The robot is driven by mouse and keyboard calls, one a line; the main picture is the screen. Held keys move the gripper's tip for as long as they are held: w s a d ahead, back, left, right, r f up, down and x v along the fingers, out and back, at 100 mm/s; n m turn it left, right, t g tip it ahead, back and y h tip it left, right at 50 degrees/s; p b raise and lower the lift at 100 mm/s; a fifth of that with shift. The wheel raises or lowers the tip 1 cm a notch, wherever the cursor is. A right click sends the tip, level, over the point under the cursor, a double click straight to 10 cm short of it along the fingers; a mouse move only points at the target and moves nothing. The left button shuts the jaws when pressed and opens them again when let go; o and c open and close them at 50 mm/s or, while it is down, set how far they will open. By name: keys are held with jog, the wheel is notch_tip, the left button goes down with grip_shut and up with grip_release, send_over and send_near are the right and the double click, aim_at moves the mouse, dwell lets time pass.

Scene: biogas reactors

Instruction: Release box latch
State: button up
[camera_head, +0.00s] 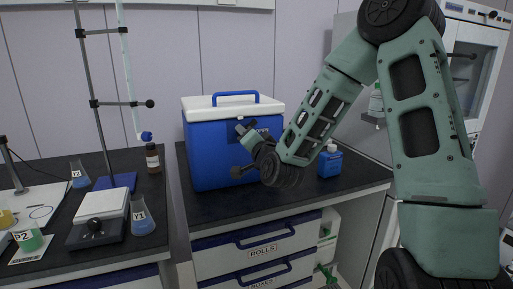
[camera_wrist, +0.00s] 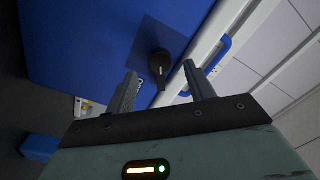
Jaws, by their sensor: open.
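The box is a blue cooler (camera_head: 213,155) with a white lid (camera_head: 215,108) and a blue carrying handle, standing on the dark counter. In the wrist view its blue wall (camera_wrist: 95,40) fills the upper left. A dark, rounded latch with a tapering stem (camera_wrist: 160,64) sits on the wall close to the white lid edge (camera_wrist: 200,52). My gripper (camera_wrist: 160,72) is open, with one finger on each side of the latch in the picture. Contact cannot be made out. In the head view my wrist covers part of the box front and hides the latch area.
A small blue bottle (camera_head: 330,162) stands right of the box. Drawers (camera_head: 257,245) lie below the counter. The left bench holds a stand (camera_head: 92,100), a brown bottle (camera_head: 153,158), a scale (camera_head: 98,210) and flasks (camera_head: 142,217). A white cabinet (camera_head: 470,65) stands behind my arm.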

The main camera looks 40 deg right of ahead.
jog(key=b+v, duration=0.8)
jog(key=b, duration=0.5)
jog(key=shift+s, duration=0.2)
dwell(0.4)
